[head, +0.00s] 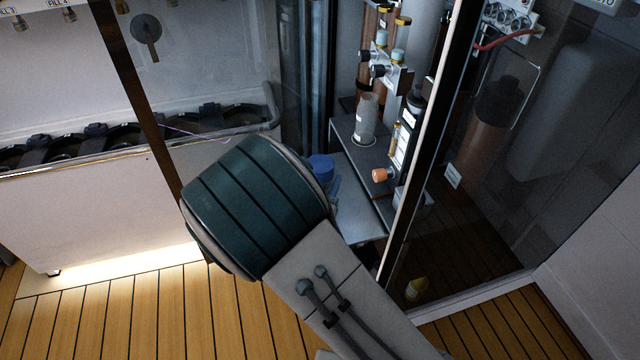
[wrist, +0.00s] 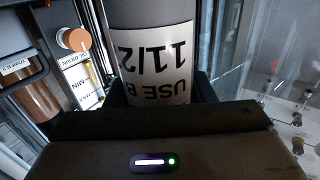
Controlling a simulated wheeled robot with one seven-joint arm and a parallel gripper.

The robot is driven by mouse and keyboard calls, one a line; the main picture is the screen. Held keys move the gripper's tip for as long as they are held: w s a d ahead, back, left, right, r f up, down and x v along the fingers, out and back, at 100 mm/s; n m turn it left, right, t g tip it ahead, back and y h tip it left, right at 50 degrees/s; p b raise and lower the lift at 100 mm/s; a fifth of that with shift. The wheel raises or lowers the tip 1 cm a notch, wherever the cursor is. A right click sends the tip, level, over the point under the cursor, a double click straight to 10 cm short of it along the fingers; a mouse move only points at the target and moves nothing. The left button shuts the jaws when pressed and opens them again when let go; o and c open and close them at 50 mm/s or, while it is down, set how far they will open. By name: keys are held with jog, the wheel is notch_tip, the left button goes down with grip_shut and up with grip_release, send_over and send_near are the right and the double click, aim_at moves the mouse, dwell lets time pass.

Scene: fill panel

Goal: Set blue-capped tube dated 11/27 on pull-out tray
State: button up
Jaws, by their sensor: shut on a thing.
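A tube (wrist: 152,18) with a white label fills the upper middle of the wrist view. The label reads upside down "USE B…" and "11/2…", its last digit cut off or turned out of sight. My gripper (wrist: 158,92) is shut around the tube, a dark finger on each side. In the head view a blue cap (head: 320,165) shows just right of my wrist; the tube body below is mostly hidden by my arm. A flat grey tray (head: 362,218) lies beside and below the cap, inside the open panel. Whether the tube touches it cannot be told.
A clear cylinder (head: 365,118) stands on a dark ledge behind the tray. An orange knob (head: 380,175) and yellow-marked fittings are right of it. A glass door (head: 510,150) with a pale frame edge stands at right. A dark post (head: 140,95) rises at left.

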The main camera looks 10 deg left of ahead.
jog(key=shift+f, duration=0.2)
jog(key=o, duration=1.2)
jog(key=s, duration=0.4)
jog(key=s+p, duration=0.1)
jog(key=s, duration=0.7)
jog(key=shift+a+r+p, duration=0.2)
jog(key=shift+a+p, duration=0.15)
